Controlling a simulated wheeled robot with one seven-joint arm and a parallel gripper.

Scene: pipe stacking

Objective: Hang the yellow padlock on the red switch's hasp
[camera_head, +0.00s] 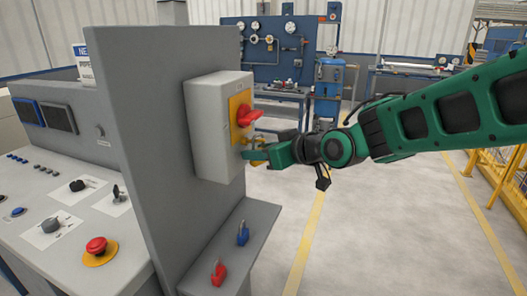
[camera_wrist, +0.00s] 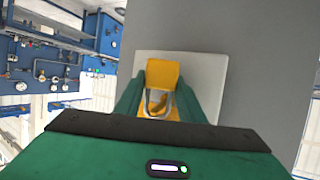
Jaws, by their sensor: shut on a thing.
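The red switch (camera_head: 249,115) sits on a yellow plate (camera_head: 240,103) on the front of a light grey box (camera_head: 212,125). My gripper (camera_head: 256,155) is just below the red switch, close to the plate. It is shut on the yellow padlock (camera_wrist: 162,73), whose body shows between the two green fingers in the wrist view. The padlock's metal shackle (camera_wrist: 147,104) lies in front of a yellow surface. The hasp is not clear in either view, and I cannot tell whether the shackle passes through it. The red switch does not show in the wrist view.
The box is fixed to a grey upright panel (camera_head: 150,150). Below it, a shelf (camera_head: 238,232) holds a red padlock (camera_head: 218,272) and a blue padlock (camera_head: 242,233). A control desk with a red button (camera_head: 96,245) is at left.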

